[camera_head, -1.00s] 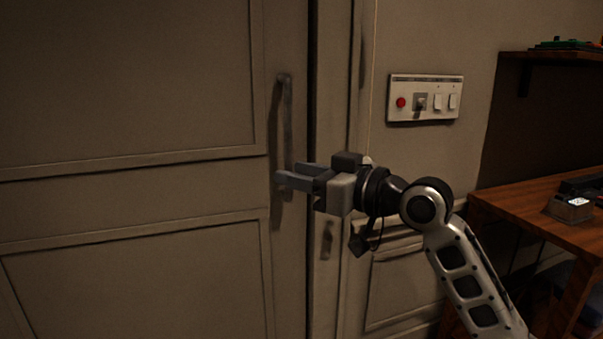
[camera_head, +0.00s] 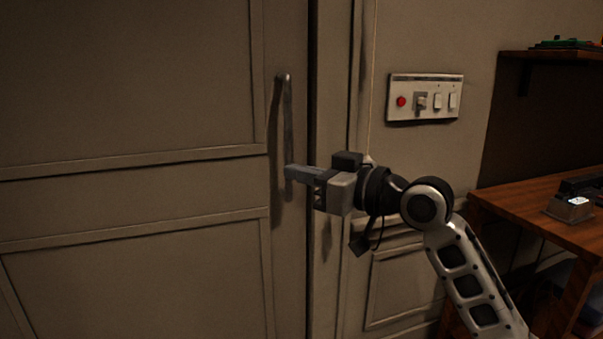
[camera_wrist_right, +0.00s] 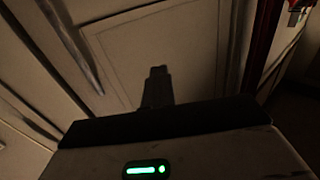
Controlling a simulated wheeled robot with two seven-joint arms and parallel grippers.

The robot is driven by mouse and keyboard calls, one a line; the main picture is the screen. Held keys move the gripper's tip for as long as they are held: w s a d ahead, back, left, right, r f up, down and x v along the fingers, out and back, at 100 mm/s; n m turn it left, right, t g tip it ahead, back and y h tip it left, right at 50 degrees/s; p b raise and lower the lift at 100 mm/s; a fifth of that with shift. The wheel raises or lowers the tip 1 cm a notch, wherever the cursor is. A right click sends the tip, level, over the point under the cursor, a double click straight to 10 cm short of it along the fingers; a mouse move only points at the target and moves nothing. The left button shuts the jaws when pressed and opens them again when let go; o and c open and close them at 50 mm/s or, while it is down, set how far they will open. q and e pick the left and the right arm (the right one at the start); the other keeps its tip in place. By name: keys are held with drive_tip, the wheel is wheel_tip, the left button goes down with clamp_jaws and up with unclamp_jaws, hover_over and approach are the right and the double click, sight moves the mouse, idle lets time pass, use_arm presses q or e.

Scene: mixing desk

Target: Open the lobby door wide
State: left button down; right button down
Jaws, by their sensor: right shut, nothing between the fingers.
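The lobby door (camera_head: 130,190) is a beige panelled door that fills the left of the head view and looks closed. Its handle (camera_head: 287,115) is a tall vertical grey bar near the door's right edge. My right gripper (camera_head: 290,172) is shut, with its fingers together and pointing left at the lower part of the handle. Nothing is between the fingers. The tips overlap the handle in the picture; I cannot tell whether they touch it. In the right wrist view the shut fingers (camera_wrist_right: 157,85) show dark against the panelled surface. My left gripper is not in view.
A switch plate (camera_head: 425,98) with a red button is on the wall right of the door frame. A wooden desk (camera_head: 530,215) with small items stands at the right, under a shelf (camera_head: 560,55). A thin cord (camera_head: 371,90) hangs beside the frame.

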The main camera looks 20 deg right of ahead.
idle(0.6)
drive_tip(key=c, duration=1.3)
unclamp_jaws()
drive_tip(key=shift+c, duration=0.2)
